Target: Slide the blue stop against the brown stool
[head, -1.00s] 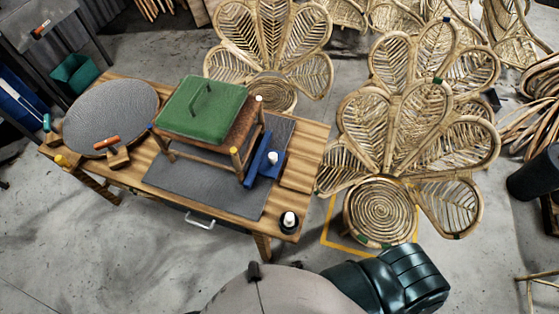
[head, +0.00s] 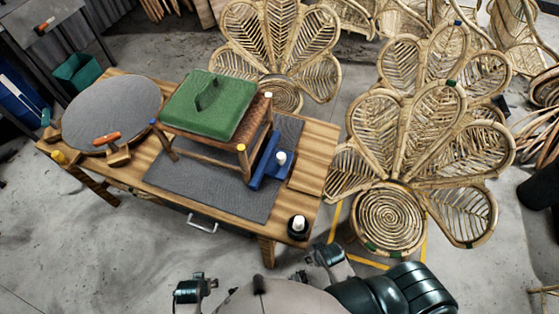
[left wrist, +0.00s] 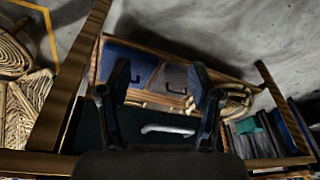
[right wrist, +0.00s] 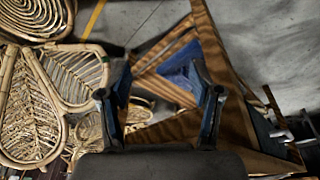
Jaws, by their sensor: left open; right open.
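The brown stool (head: 255,122) stands on a grey mat on the wooden table, with a green pad (head: 209,104) on its seat. The blue stop (head: 265,170), with a white knob (head: 281,158), lies on the mat just right of the stool's near-right leg. Whether they touch cannot be told. My left gripper (head: 195,288) is low in the head view, in front of the table; its fingers are apart and empty in the left wrist view (left wrist: 160,75). My right gripper (head: 328,258) is near the table's front-right corner; it is open and empty in the right wrist view (right wrist: 163,80).
The table (head: 315,150) also bears a round grey disc (head: 112,110), an orange-handled tool (head: 107,140) and a black-based white knob (head: 298,226). A drawer handle (head: 202,224) juts from its front. Rattan chairs (head: 388,222) stand close on the right.

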